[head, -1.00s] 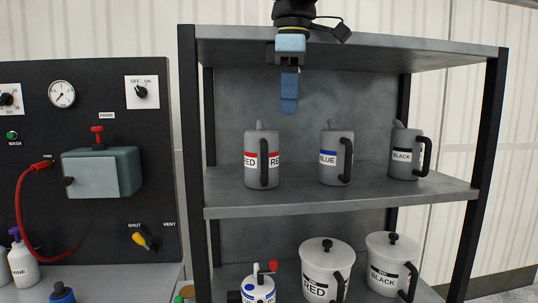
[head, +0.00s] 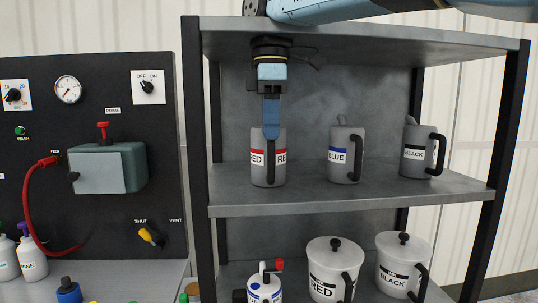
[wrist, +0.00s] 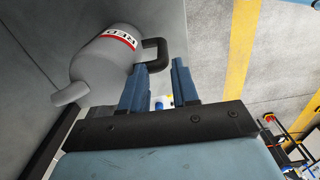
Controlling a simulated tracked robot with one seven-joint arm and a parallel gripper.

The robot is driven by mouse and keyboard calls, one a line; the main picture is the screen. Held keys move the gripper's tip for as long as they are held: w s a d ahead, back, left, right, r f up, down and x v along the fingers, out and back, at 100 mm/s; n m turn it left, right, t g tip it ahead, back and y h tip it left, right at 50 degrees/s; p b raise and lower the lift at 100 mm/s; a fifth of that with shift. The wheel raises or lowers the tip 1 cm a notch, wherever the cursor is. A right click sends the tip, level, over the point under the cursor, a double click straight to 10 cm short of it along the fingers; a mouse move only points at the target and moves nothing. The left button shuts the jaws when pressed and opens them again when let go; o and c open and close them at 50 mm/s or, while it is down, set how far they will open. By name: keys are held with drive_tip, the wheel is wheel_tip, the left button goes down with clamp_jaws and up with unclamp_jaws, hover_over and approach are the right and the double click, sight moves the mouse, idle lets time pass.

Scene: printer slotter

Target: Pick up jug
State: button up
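Three grey jugs stand upright on the middle shelf (head: 330,200). The RED jug (head: 260,168) is at the left, the BLUE jug (head: 340,158) in the middle and the BLACK jug (head: 413,160) at the right. My gripper (head: 271,133) points down at the upper part of the RED jug, hiding part of its top and handle. In the wrist view, my gripper (wrist: 158,72) has its fingers apart with a gap between them. The RED jug (wrist: 103,58) is ahead, its black handle close to the fingertips. I cannot tell if they touch.
The shelf's top board (head: 370,45) is close above my gripper. Below are a white RED pot (head: 325,262), a white BLACK pot (head: 397,258) and a smaller blue-labelled container (head: 262,290). A black panel (head: 90,225) stands to the left.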

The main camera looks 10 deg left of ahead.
sight(272, 150)
drive_tip(key=shift+s+d+f, duration=0.1)
drive_tip(key=shift+f, duration=1.25)
drive_tip(key=shift+s+f, duration=0.1)
drive_tip(key=shift+f, duration=1.2)
drive_tip(key=shift+c, duration=0.4)
clamp_jaws()
